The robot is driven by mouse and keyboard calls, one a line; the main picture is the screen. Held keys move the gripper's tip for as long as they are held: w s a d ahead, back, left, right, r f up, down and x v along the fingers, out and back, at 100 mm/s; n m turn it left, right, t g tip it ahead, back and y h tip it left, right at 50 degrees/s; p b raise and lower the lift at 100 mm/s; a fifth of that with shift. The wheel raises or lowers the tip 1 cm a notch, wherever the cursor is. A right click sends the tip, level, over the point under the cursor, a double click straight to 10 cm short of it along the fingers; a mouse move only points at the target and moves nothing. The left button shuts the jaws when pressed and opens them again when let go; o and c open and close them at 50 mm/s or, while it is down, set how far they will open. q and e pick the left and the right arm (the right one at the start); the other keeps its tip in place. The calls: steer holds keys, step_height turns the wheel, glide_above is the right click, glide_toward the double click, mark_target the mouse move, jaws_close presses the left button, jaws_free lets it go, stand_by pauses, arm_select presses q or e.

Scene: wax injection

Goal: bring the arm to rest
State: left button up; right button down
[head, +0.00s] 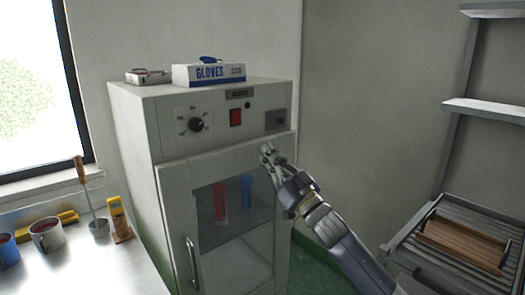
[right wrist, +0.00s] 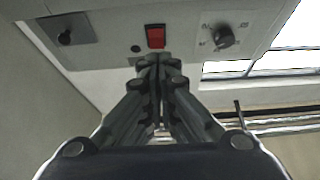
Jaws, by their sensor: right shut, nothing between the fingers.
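My right gripper (head: 267,151) is in front of the upper right part of a grey cabinet (head: 135,130), near the top edge of its glass door. Its fingers are together and hold nothing. In the right wrist view the shut fingers (right wrist: 160,62) point toward the cabinet's control panel, just below a red switch (right wrist: 155,36). I cannot tell whether the fingertips touch the cabinet. The red switch also shows in the head view (head: 235,118), above and left of the gripper. My left gripper is not in view.
A black knob (head: 197,125) sits on the panel. The cabinet door (head: 175,215) looks closed, with a handle (head: 191,262) at its left. A gloves box (head: 208,75) lies on top. A bench (head: 120,270) with mugs is at left; a rack with a wooden tray (head: 462,245) is at right.

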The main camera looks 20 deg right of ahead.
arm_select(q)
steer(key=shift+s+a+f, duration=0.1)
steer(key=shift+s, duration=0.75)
